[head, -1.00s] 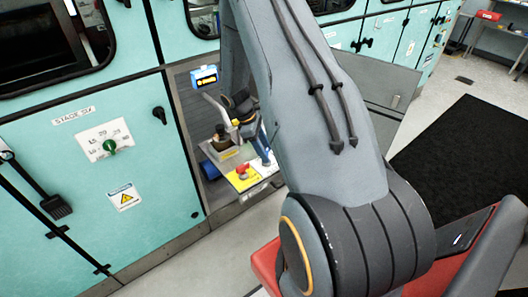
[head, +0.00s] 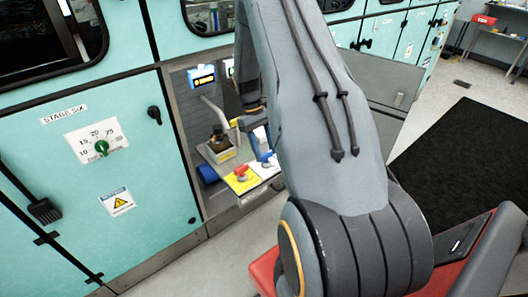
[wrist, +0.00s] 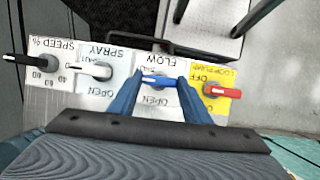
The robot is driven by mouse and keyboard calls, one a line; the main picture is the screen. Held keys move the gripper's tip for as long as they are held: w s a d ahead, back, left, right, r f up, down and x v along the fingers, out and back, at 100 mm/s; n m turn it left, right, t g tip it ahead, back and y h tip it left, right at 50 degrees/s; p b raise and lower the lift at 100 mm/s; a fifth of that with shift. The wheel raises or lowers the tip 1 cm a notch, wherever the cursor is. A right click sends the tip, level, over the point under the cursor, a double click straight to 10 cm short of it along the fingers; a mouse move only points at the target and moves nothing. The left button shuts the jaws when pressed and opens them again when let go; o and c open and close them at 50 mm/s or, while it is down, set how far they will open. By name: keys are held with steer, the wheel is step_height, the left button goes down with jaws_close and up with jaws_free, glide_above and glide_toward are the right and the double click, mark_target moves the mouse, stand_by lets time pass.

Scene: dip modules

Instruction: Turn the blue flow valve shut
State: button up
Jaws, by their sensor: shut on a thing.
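The blue flow valve handle (wrist: 160,82) lies crosswise on its white plate, under the FLOW label in the wrist view, where the lettering is upside down. My gripper (wrist: 161,78) has its two blue fingers at the two ends of the handle, shut on it. The handle's pivot is partly covered by the handle. In the head view my gripper (head: 267,158) is down at the panel inside the open bay, and my arm covers much of the area to its right.
Beside the flow valve are a red handle (wrist: 222,92) on a yellow plate, a pale spray handle (wrist: 90,69) and a black speed handle (wrist: 30,61).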

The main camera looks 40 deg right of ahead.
stand_by(0.4)
steer(key=o, duration=1)
steer(key=shift+o, duration=0.2)
steer(key=b+v, duration=0.2)
steer(key=v, duration=0.6)
